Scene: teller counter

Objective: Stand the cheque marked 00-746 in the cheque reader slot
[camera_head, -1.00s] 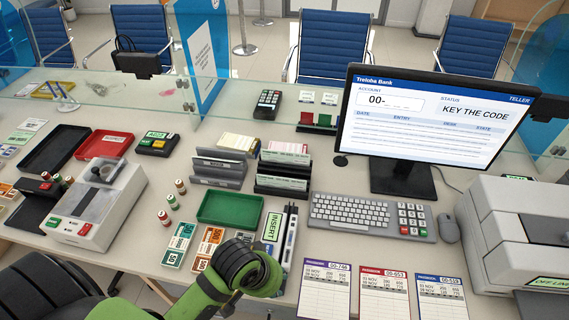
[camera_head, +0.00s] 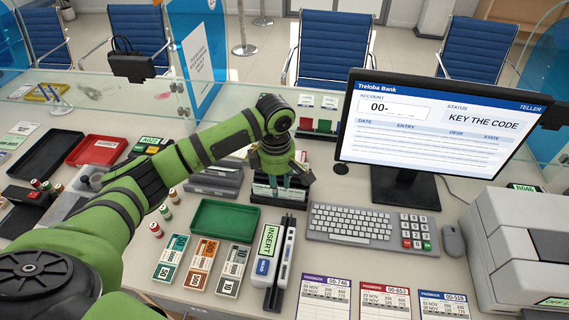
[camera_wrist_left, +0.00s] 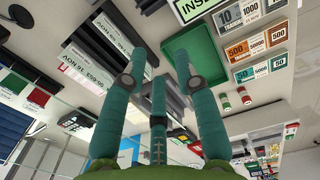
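In the left wrist view cheques in holders (camera_wrist_left: 85,72) show at the upper left; I cannot make out 00-746 on any. My left gripper (camera_head: 284,186) reaches down over the rack, partly hiding it. Its teal fingers (camera_wrist_left: 160,85) are spread with nothing between them. I cannot tell whether they touch a cheque. The cheque reader (camera_head: 285,250), with a long dark slot and an INSERT label, stands left of the keyboard. No cheque shows in its slot. My right gripper is out of view.
A green tray (camera_head: 223,237) and banknote stacks (camera_head: 200,265) lie left of the reader. The keyboard (camera_head: 350,223) and monitor (camera_head: 440,135) stand right of the rack. Several passbooks (camera_head: 325,297) lie at the front edge, one marked 00-746. A glass screen runs behind the rack.

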